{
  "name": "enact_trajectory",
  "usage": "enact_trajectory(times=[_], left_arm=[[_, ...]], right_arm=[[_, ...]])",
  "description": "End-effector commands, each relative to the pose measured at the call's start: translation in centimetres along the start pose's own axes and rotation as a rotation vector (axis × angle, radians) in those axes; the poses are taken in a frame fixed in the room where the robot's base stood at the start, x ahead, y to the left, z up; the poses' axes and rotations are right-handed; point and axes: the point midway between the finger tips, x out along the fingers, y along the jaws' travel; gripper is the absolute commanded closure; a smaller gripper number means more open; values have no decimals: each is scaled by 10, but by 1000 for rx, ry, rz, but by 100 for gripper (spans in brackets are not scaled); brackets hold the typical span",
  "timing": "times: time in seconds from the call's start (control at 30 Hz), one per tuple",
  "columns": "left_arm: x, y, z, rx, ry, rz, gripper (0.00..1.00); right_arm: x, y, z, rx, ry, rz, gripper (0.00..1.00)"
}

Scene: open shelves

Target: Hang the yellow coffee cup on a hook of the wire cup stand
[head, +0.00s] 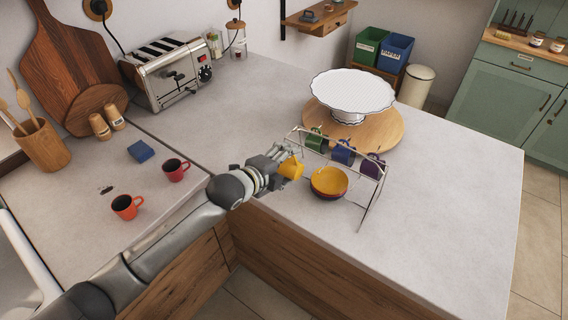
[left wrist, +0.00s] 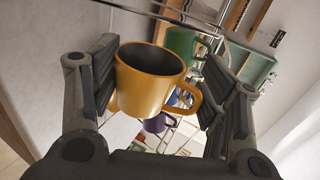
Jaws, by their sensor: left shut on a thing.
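The yellow coffee cup (head: 291,169) is held by my left gripper (head: 282,164), just left of the wire cup stand (head: 362,207). In the left wrist view the yellow cup (left wrist: 147,82) sits between the two fingers, with its handle pointing right toward the right finger. The stand holds a green cup (head: 315,140), a blue cup (head: 343,152) and a purple cup (head: 373,167). In the left wrist view the green cup (left wrist: 184,43) and the purple cup (left wrist: 157,123) show behind the yellow one. My right gripper is not in view.
A yellow bowl (head: 329,181) stacked on a darker one stands beneath the stand's front. A white cake stand (head: 352,92) on a round board (head: 386,139) is behind. Two red cups (head: 127,206) (head: 175,170) stand at left. The counter right of the stand is clear.

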Motion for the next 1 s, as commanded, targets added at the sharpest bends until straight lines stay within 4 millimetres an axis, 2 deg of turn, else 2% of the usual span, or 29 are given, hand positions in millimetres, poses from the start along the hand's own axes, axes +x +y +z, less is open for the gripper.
enact_trajectory(times=[1.0], left_arm=[[6,-1,0,-6,1,0,62]], right_arm=[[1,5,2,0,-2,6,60]])
